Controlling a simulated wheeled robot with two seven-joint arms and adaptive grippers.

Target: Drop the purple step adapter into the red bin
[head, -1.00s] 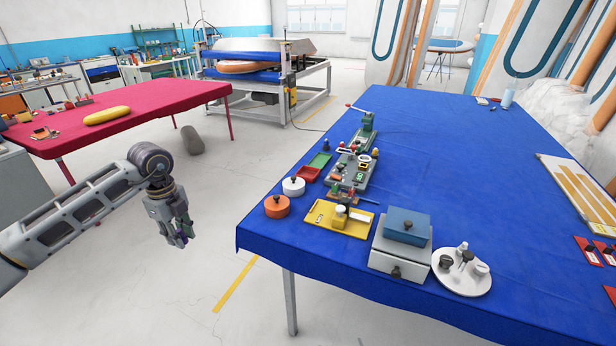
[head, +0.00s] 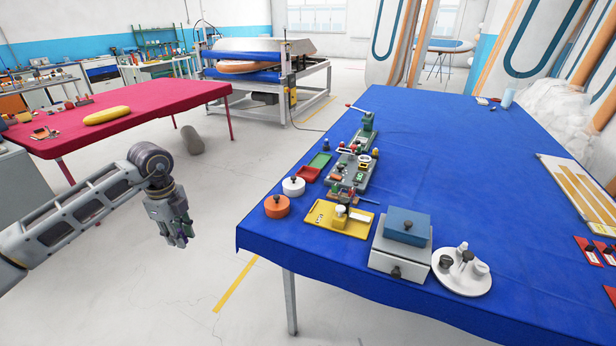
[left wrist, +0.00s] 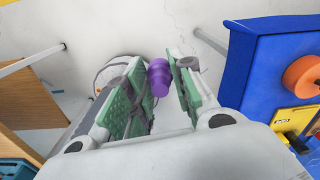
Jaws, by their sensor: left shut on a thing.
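My left gripper (head: 180,236) hangs over the floor to the left of the blue table, pointing down. In the left wrist view its green-padded fingers (left wrist: 157,90) are shut on the purple step adapter (left wrist: 158,77), a stepped round piece held between the tips. In the head view the fingers mostly hide the adapter. A small red bin (head: 308,174), shallow like a tray, sits at the left edge of the blue table, beside a green one (head: 320,160). The gripper is well apart from it, to its left and nearer. My right gripper is not in view.
The blue table (head: 450,150) holds an orange round pot (head: 277,206), a white one (head: 293,186), a yellow plate (head: 325,220) and a grey box (head: 400,258) near its left and front edges. A pink table (head: 150,98) stands at the back left.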

